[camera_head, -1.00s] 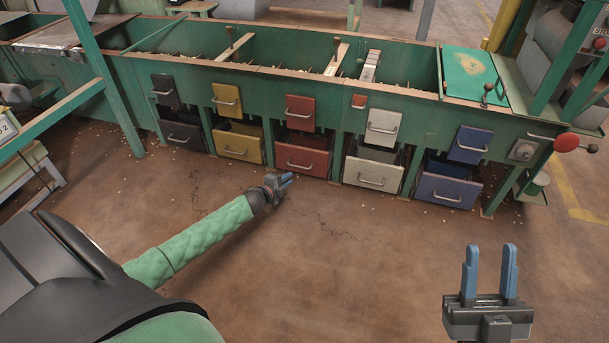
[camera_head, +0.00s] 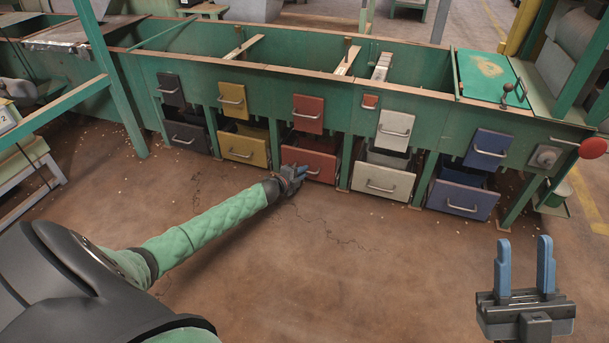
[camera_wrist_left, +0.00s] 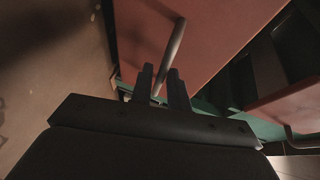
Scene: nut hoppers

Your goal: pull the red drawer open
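The lower red drawer (camera_head: 318,160) is in the middle of the lower row in the head view, with its grey handle on its front. A smaller red panel (camera_head: 308,114) with its own handle is above it. My left gripper (camera_head: 302,173) is at the lower red drawer's handle. In the left wrist view a red drawer front (camera_wrist_left: 212,50) fills the upper middle, and its bar handle (camera_wrist_left: 174,45) runs down between my two dark fingertips, which stand apart; contact cannot be told. My right gripper (camera_head: 524,250) is open and empty at the lower right.
Yellow (camera_head: 244,148), white (camera_head: 382,182) and blue (camera_head: 462,200) drawers flank the red one under the green hopper bench (camera_head: 250,80). A leg and a red knob (camera_head: 592,148) are at the right. The brown floor (camera_head: 330,270) in front is clear.

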